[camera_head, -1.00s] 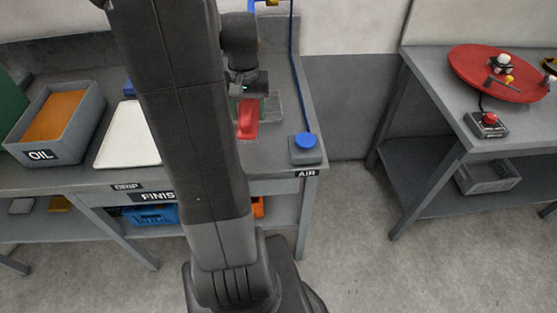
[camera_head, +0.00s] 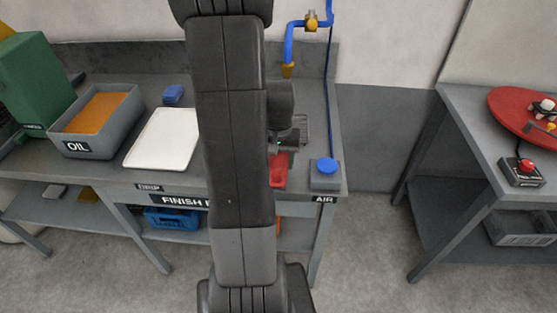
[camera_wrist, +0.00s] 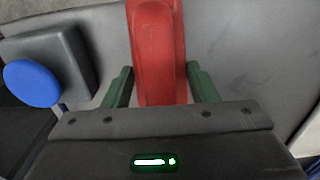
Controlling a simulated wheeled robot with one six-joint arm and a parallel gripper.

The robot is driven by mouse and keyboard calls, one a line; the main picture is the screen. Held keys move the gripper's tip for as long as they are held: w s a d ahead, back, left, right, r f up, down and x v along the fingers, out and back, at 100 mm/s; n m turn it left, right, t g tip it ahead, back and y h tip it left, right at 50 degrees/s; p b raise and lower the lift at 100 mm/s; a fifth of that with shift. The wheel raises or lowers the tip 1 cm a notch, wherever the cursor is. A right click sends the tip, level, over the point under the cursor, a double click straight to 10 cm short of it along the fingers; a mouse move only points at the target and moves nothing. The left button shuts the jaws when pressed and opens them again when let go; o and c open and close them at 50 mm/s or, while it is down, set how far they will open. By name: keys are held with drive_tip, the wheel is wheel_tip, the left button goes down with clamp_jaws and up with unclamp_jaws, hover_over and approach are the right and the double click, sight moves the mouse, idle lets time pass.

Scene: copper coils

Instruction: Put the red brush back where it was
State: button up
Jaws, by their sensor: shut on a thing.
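The red brush (camera_head: 279,171) is partly hidden behind my arm in the head view, over the right part of the finishing bench (camera_head: 225,184). In the wrist view the red brush (camera_wrist: 158,50) runs up from between the two green fingers and out of the top of the frame. My gripper (camera_wrist: 160,88) is shut on it; it also shows in the head view (camera_head: 280,152). I cannot tell whether the brush touches the bench top. The brush's far end is not visible.
A blue AIR button (camera_head: 325,166) stands right of the brush. A white drip tray (camera_head: 163,138), an OIL bin (camera_head: 98,122) and a blue block (camera_head: 173,95) are to the left. A blue pipe (camera_head: 290,45) with a yellow nozzle hangs behind. A red turntable (camera_head: 520,112) is on the right table.

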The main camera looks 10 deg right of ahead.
drive_tip(key=shift+f, duration=0.2)
drive_tip(key=o, duration=0.9)
drive_tip(key=shift+o, duration=0.2)
wheel_tip(320, 180, up, 12)
drive_tip(key=shift+s+r, duration=0.1)
drive_tip(key=shift+r, duration=0.1)
